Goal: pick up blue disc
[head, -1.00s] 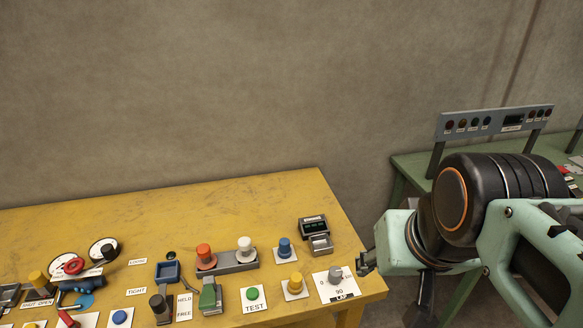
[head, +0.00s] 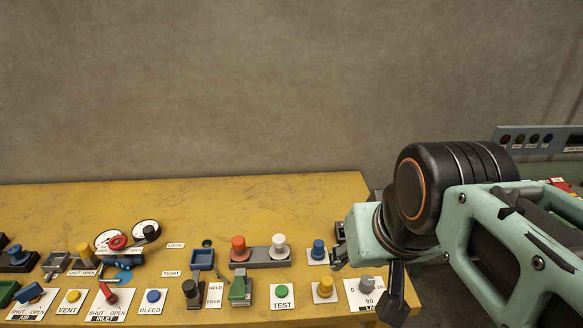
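A flat bright blue disc (head: 124,276) lies on the yellow bench at the left in the head view. A dark blue handled part lies just above it, and part of its outline is hidden. My gripper (head: 366,280) is at the right, over the bench's right end, far from the disc. Its two dark fingers stand apart, one by the bench's far right and one lower, near the lap dial. Nothing shows between them, so it looks open and empty.
The yellow bench (head: 300,192) carries many knobs, buttons and labels along its front. A grey block (head: 262,257) with orange and white knobs stands between disc and gripper. Red and black parts on white dials (head: 107,238) sit behind the disc. The back strip is clear.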

